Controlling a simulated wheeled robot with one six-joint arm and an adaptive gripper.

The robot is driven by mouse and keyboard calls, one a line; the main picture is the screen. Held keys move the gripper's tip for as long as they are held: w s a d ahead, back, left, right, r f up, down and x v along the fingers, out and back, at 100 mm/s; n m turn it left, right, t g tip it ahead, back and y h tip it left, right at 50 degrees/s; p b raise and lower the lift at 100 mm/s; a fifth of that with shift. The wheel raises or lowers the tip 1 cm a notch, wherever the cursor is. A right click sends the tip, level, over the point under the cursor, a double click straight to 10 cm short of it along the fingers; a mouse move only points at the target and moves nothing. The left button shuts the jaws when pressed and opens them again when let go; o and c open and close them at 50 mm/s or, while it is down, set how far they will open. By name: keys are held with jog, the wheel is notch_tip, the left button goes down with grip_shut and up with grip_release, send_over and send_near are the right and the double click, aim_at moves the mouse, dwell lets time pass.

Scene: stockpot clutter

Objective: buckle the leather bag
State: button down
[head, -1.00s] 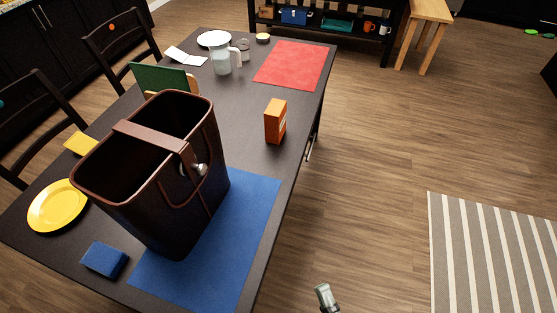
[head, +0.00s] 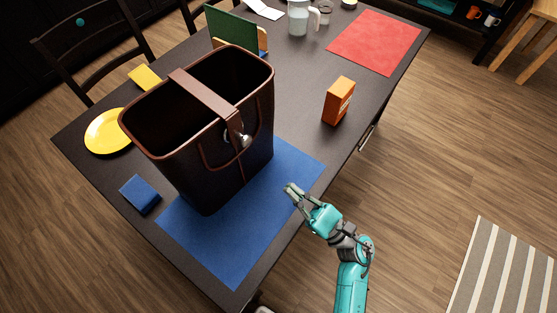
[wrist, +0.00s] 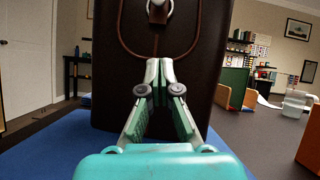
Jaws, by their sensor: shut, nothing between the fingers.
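The dark brown leather bag (head: 215,160) stands upright and open-topped on the blue mat (head: 230,245). Its strap (head: 207,96) crosses the opening and hangs over the near right side, its end at a round silver metal fitting (head: 244,140). Whether the strap is fastened there I cannot tell. In the wrist view the bag's side (wrist: 205,65) fills the middle, with the fitting (wrist: 160,8) cut off at the top edge. My gripper (head: 288,190) is shut and empty, over the mat to the right of the bag and lower than the fitting. Its fingertips (wrist: 159,66) point at the bag.
An orange box (head: 338,102) stands right of the bag, near the table edge. A blue block (head: 139,194) and a yellow plate (head: 106,131) lie left of it. A green board (head: 231,29) stands behind. A red mat (head: 375,42) lies clear at the far end.

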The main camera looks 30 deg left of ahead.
jog(key=d+r+x, duration=0.1)
jog(key=r+x, duration=0.1)
jog(key=x, duration=1)
jog(key=shift+s+r, duration=0.2)
jog(key=shift+r, duration=0.1)
jog(key=shift+d, duration=0.15)
notch_tip(320, 180, up, 15)
jog(key=shift+d, duration=0.45)
dwell(0.3)
jog(key=shift+f, duration=0.15)
dwell(1.1)
